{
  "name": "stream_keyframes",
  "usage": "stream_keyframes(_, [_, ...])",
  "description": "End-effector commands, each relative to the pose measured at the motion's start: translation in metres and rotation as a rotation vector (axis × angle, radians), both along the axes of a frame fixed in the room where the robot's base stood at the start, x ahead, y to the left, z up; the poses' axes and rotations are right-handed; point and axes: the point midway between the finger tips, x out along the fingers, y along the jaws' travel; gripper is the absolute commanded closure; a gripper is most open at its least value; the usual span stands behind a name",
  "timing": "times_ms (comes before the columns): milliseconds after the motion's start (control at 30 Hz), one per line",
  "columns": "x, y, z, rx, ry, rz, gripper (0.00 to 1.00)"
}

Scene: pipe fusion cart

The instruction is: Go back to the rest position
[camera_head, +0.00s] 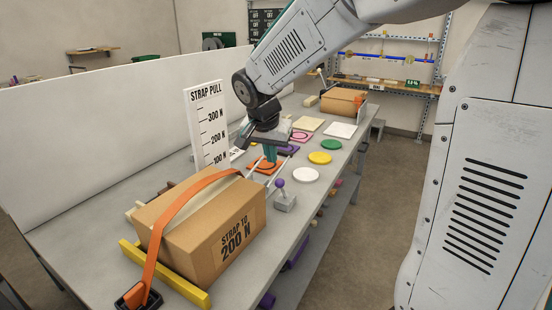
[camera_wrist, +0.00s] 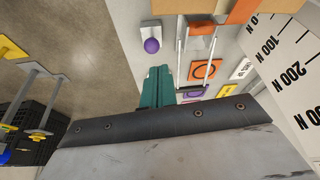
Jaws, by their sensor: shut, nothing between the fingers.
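My gripper (camera_head: 270,154) hangs over the workbench behind the cardboard box, with its teal fingers pointing down near an orange square plate (camera_head: 263,167). In the wrist view my gripper (camera_wrist: 157,72) shows its teal fingers together, with nothing between them. The orange plate (camera_wrist: 204,72), marked with a dark ring, lies beside the fingers there. Whether the fingertips touch anything below cannot be told. My arm reaches in from the upper right of the head view.
A box (camera_head: 220,235) marked "STRAP TO 200 N" with an orange strap (camera_head: 165,232) stands in front. A "STRAP PULL" scale board (camera_head: 207,125) stands behind. A purple-knobbed lever (camera_head: 283,198) and coloured discs (camera_head: 306,175) lie near my gripper. A white panel (camera_head: 80,150) borders the left.

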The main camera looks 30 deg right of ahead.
Motion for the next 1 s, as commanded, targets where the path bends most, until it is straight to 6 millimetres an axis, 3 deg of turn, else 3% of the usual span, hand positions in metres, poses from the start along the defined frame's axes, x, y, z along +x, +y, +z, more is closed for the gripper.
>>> stream_keyframes(767, [-0.005,0.008,0.006,-0.012,0.016,0.044,1.00])
stream_keyframes(867, [-0.015,0.009,0.000,-0.025,0.078,0.125,1.00])
stream_keyframes(1000, [-0.054,0.013,-0.009,-0.021,0.208,0.289,1.00])
